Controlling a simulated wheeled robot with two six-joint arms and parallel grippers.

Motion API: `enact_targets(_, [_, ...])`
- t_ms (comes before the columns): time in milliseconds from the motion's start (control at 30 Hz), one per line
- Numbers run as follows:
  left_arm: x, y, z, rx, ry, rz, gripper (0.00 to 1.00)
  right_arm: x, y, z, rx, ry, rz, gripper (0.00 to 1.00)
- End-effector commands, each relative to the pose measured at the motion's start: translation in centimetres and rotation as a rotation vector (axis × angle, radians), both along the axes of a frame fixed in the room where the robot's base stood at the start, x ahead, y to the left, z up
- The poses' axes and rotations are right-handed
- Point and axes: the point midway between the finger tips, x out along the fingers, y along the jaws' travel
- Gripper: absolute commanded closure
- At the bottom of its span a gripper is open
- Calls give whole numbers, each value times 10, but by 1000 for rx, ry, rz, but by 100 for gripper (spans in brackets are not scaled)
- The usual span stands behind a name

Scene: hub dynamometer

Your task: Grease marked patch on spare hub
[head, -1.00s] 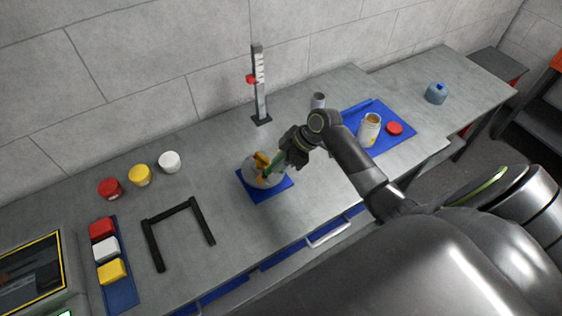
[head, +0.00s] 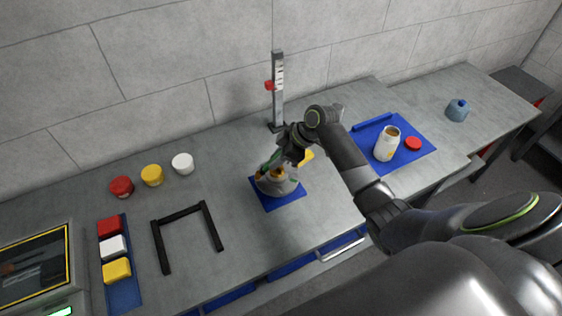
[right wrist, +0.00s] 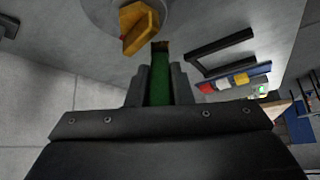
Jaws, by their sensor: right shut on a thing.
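The spare hub (head: 278,186) is a round grey piece on a blue mat (head: 285,200), with amber-orange parts on top. In the right wrist view the hub's grey face (right wrist: 100,12) fills the upper left, with an orange block (right wrist: 138,28) on it that bears a small red spot. My right gripper (head: 283,157) is just above the hub, shut on a green-handled brush (right wrist: 159,78) whose brown tip is close to the orange block. I cannot tell whether the tip touches the hub. The gripper and brush partly hide the hub's top. My left gripper is not in view.
An open jar (head: 387,143) and a red lid (head: 413,143) stand on a blue tray (head: 424,157) to the right. A post gauge (head: 278,90) stands behind the hub. A black frame (head: 158,245) lies left. A yellow piece (head: 306,157) shows beside the gripper.

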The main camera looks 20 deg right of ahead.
Motion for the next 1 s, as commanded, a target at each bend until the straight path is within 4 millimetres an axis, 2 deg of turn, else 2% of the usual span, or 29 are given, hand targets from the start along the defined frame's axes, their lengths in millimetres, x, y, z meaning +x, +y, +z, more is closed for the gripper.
enact_targets(267, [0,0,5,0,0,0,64,0,0,6,0,0,0,100])
enact_targets(667, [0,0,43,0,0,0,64,0,0,46,0,0,0,100])
enact_targets(867, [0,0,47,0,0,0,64,0,0,60,0,0,1,100])
enact_targets(1000, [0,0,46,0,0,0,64,0,0,61,0,0,0,100])
